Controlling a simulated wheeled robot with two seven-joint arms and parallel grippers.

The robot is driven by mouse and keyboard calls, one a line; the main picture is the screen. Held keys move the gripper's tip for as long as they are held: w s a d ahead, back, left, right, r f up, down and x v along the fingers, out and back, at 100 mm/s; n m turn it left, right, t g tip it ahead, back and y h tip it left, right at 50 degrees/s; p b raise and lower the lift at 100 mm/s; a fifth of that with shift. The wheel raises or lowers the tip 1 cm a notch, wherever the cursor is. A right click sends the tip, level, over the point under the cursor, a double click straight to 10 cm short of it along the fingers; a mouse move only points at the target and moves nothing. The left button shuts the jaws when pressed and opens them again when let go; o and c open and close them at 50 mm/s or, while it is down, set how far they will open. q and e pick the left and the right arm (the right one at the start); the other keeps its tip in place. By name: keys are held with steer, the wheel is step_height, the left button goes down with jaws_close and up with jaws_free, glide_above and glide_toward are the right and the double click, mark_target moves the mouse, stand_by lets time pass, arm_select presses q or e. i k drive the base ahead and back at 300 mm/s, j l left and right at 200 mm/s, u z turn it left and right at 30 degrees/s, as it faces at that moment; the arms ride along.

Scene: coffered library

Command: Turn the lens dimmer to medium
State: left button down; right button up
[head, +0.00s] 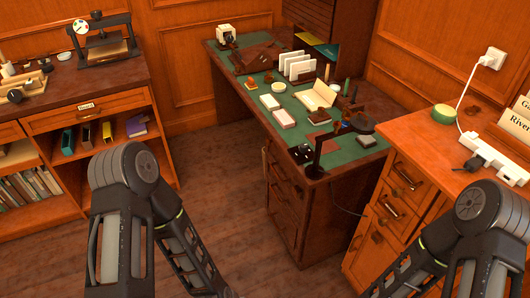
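A dark stand with an arm and a round head, which looks like a magnifier lens lamp (359,127), stands at the near end of the green-topped desk (352,153). A small black object with pale spots (301,153) sits by its foot at the desk's near left corner. I cannot make out a dimmer control or its setting at this size. My two arms come in low at the left and right, in front of the desk and apart from it. Both grippers are below the picture and out of view.
The desk holds a card rack (299,66), an open book (316,95) and several small items. A wooden cabinet (450,160) at right carries a power strip (492,155) and a green round tin (444,114). A bookshelf (75,112) stands at left. Floor (225,190) between is clear.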

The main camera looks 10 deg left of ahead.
mark_target(303, 147)
steer(key=i+j, duration=1)
steer(key=z, duration=1.9)
steer(key=k+j+u, duration=0.2)
steer(key=i+l+z, duration=0.2)
